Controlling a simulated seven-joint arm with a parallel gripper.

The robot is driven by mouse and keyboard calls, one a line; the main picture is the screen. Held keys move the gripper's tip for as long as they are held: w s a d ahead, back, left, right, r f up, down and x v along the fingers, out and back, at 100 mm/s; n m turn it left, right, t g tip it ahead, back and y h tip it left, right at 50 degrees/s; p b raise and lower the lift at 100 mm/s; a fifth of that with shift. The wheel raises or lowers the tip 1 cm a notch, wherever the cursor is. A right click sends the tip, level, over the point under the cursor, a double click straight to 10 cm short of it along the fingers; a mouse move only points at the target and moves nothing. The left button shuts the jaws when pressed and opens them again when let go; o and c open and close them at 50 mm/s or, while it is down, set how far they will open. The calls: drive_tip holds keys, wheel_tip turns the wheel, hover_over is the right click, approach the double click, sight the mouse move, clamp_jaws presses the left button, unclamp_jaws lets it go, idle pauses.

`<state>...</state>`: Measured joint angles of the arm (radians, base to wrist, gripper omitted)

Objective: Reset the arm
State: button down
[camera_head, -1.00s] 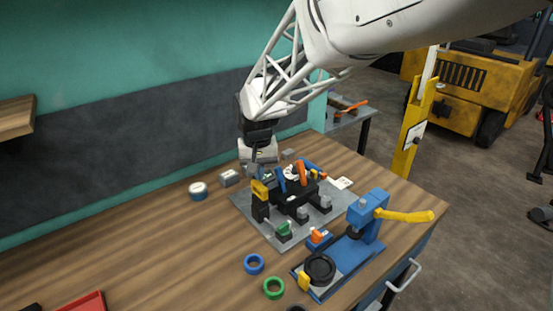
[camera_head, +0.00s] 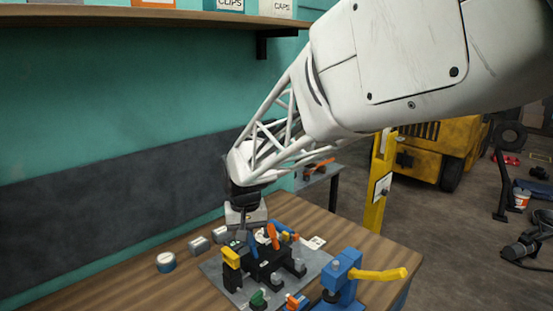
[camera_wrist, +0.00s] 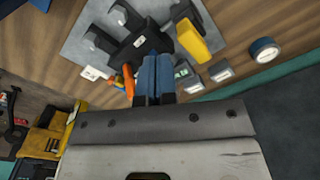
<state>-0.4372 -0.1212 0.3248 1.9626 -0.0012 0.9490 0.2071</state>
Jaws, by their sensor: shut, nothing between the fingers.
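My gripper (camera_head: 243,234) hangs at the end of my white arm, over the back left part of a black fixture (camera_head: 262,266) on a grey plate (camera_head: 220,272). Its fingers show in the wrist view (camera_wrist: 155,68) as two narrow strips pressed side by side, with nothing between them. The fixture has yellow, orange and blue levers and also shows in the wrist view (camera_wrist: 138,44). I cannot tell whether the fingertips touch it.
A blue press (camera_head: 343,275) with a yellow handle stands at the right of the wooden bench (camera_head: 130,285). A shelf (camera_head: 130,15) spans the wall above. A yellow forklift (camera_head: 430,160) stands behind.

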drive_tip(key=s+d+r+m+t, duration=0.1)
drive_tip(key=s+d+r, duration=0.2)
drive_tip(key=s+d, duration=0.45)
drive_tip(key=s+d+r, duration=0.3)
drive_tip(key=s+d, duration=0.2)
drive_tip(key=d, duration=0.5)
drive_tip(key=s+d+m, duration=0.1)
drive_tip(key=s+d, duration=0.3)
drive_tip(key=s, duration=0.3)
drive_tip(key=s+d+f+t, duration=0.1)
drive_tip(key=s+d, duration=0.4)
drive_tip(key=s, duration=0.2)
drive_tip(key=shift+s+d+f+m, duration=0.15)
drive_tip(key=shift+s+f+m, duration=0.15)
drive_tip(key=shift+m, duration=0.1)
drive_tip(key=shift+w+r, duration=0.1)
drive_tip(key=shift+w, duration=0.05)
